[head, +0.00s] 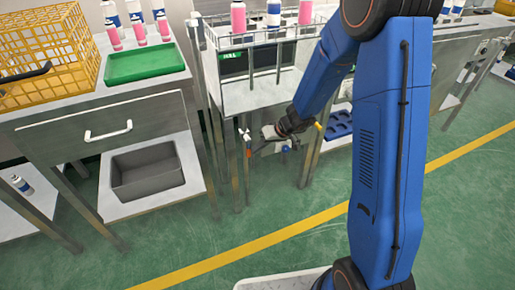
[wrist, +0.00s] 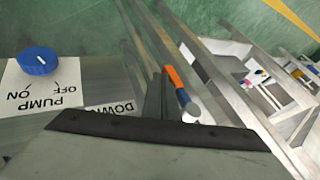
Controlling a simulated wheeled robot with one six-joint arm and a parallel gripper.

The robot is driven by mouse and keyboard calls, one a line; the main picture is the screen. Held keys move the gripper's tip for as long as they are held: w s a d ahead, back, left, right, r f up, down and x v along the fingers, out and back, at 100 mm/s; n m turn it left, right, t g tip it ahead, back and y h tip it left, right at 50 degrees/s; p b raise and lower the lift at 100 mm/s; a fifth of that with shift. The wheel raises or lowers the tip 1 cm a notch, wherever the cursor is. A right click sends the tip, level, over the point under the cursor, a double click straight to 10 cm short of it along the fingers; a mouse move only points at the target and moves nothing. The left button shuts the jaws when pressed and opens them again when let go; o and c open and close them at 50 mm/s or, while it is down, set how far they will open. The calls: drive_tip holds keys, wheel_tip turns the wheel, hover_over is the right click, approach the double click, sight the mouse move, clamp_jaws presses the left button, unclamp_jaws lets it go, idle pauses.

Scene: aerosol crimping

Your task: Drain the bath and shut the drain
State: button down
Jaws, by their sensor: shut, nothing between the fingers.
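The bath (head: 250,99) is a pale tank at the top centre of the head view, with cans standing at it and a small dark display with green letters (head: 231,54). An orange-handled lever (head: 249,150) hangs below its front left corner. In the wrist view the orange lever (wrist: 177,83) lies just right of my finger tips, its pale pivot end nearer the camera. My gripper (head: 260,148) is shut and empty beside the lever; I cannot tell whether they touch. It also shows in the wrist view (wrist: 161,88). A blue pump knob (wrist: 38,60) sits at left, beside ON and OFF lettering.
A drawer bench (head: 75,137) with a grey bin (head: 147,172), a green tray (head: 145,62) and a yellow basket (head: 45,55) stands left. Metal legs stand close to the lever. The green floor in front is clear.

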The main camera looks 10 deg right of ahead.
sight(248, 153)
drive_tip(key=shift+a+f+y, duration=0.1)
drive_tip(key=shift+f+y, duration=0.05)
drive_tip(key=shift+y, duration=0.25)
drive_tip(key=a+y, duration=0.1)
drive_tip(key=y, duration=0.1)
drive_tip(key=a+m+y, duration=0.1)
drive_tip(key=y, duration=0.2)
drive_tip(key=s+a+f+m+y, duration=0.1)
drive_tip(key=a+y, duration=0.1)
drive_tip(key=shift+g+y, duration=0.3)
drive_tip(key=shift+g, duration=0.1)
drive_tip(key=shift+s+a+r, duration=0.1)
drive_tip(key=shift+s+a, duration=0.05)
drive_tip(key=shift+a, duration=0.15)
